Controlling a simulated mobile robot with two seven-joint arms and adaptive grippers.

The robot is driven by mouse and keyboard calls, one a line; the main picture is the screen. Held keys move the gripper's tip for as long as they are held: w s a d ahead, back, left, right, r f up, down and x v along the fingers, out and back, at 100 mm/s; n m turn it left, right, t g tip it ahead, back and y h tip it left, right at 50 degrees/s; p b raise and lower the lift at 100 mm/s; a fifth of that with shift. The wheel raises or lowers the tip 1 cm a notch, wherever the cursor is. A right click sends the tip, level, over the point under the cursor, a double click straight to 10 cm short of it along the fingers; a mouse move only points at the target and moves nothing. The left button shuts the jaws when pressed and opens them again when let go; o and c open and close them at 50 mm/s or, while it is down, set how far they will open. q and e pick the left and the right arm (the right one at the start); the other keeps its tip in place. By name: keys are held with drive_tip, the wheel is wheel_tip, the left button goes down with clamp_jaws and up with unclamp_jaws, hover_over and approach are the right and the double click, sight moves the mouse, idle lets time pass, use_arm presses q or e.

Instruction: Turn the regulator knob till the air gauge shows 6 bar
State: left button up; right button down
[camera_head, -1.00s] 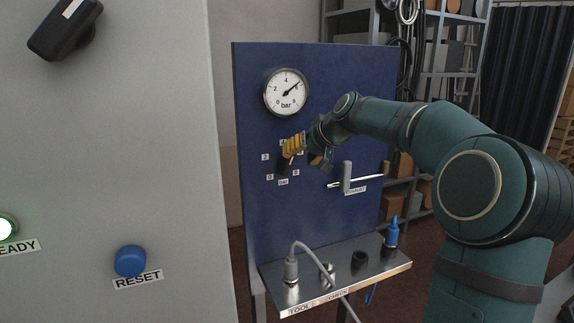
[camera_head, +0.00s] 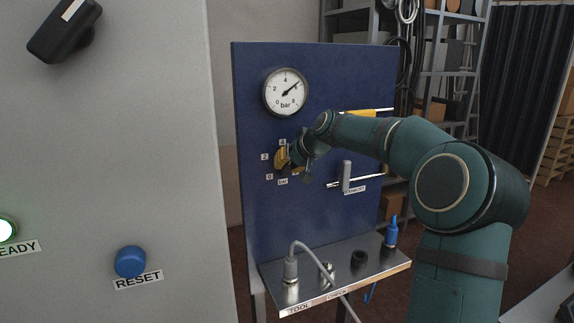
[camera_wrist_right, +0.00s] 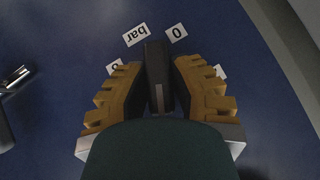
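The air gauge (camera_head: 286,93) is a round white dial on the blue panel in the head view. Its needle points up and right, past the 4, around where the 6 mark sits; the 6 itself cannot be read. The regulator knob (camera_wrist_right: 157,72) is a dark bar with a pale line, in the middle of the right wrist view. My right gripper (camera_wrist_right: 159,85) has its yellow fingers on both sides of the knob, closed on it. In the head view the right gripper (camera_head: 287,160) hides most of the knob. My left gripper is not in view.
A T-handle (camera_head: 346,177) sticks out of the panel right of the knob. A metal shelf (camera_head: 335,283) below holds a cable plug (camera_head: 291,269) and a blue-topped part (camera_head: 391,235). A grey cabinet with a blue RESET button (camera_head: 130,262) stands at left.

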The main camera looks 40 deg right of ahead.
drive_tip(key=shift+f+m+y+b, duration=0.25)
drive_tip(key=shift+y+b, duration=0.25)
drive_tip(key=shift+b, duration=0.35)
drive_tip(key=shift+r+m+t+y+b, duration=0.15)
drive_tip(key=shift+m+t+y+b, duration=0.15)
drive_tip(key=shift+t, duration=0.1)
drive_tip(key=c, duration=0.8)
unclamp_jaws()
drive_tip(key=shift+r, duration=0.1)
drive_tip(key=v, duration=1.2)
